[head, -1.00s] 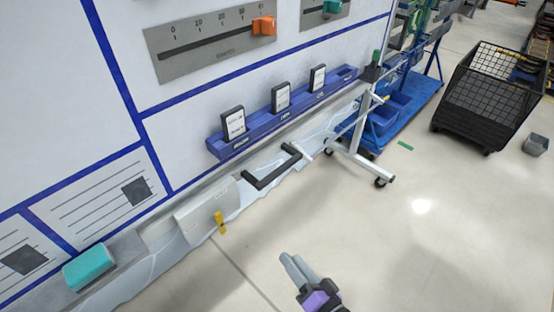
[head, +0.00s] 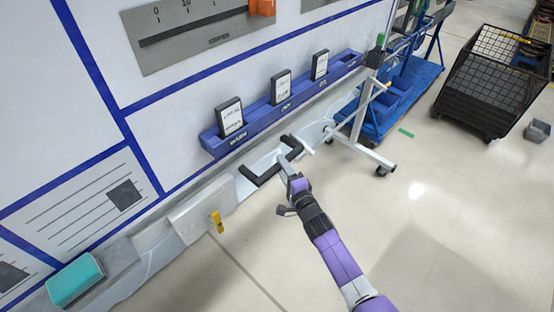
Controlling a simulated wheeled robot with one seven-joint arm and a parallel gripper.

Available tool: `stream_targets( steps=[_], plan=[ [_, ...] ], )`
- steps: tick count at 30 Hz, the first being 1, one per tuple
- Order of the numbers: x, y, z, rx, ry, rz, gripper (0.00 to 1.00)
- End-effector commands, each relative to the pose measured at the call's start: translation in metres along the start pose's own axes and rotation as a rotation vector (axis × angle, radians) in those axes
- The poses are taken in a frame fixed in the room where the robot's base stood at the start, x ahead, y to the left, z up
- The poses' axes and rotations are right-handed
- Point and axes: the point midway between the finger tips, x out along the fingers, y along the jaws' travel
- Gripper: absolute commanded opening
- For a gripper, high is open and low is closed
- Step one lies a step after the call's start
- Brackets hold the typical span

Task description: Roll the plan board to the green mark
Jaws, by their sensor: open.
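The plan board (head: 75,130) is a large white panel with blue lines, filling the left and top of the head view. Its lower rail carries a black U-shaped handle (head: 268,175). A white caster foot (head: 370,155) stands at its right end. The green mark (head: 406,133) is a small strip on the floor, right of that foot. My gripper (head: 284,160) is open at the right part of the handle, its fingers overlapping it in the picture. I cannot tell whether they touch it or straddle it.
A blue ledge (head: 262,120) on the board holds three black-framed cards. A blue cart (head: 415,95) stands beyond the caster foot. A black mesh bin (head: 485,90) and a small grey bin (head: 537,130) are at the right. The floor right of my arm is clear.

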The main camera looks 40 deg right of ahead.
Motion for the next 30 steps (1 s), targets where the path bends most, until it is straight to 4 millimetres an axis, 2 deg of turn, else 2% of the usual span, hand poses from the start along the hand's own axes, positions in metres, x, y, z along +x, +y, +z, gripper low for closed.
stream_targets(
  steps=[3,9,19,20,26,30],
  plan=[
    [0.019,0.002,0.001,0.0,-0.001,-0.001,0.42],
    [0.039,0.001,0.001,0.0,-0.001,0.0,0.42],
    [0.043,0.001,0.001,0.0,0.0,0.001,0.42],
    [0.043,0.001,0.001,0.0,0.0,0.001,0.4],
    [0.043,0.001,0.001,-0.001,0.0,0.001,0.01],
    [0.043,0.001,0.001,-0.001,0.0,0.001,0.0]
  ],
)
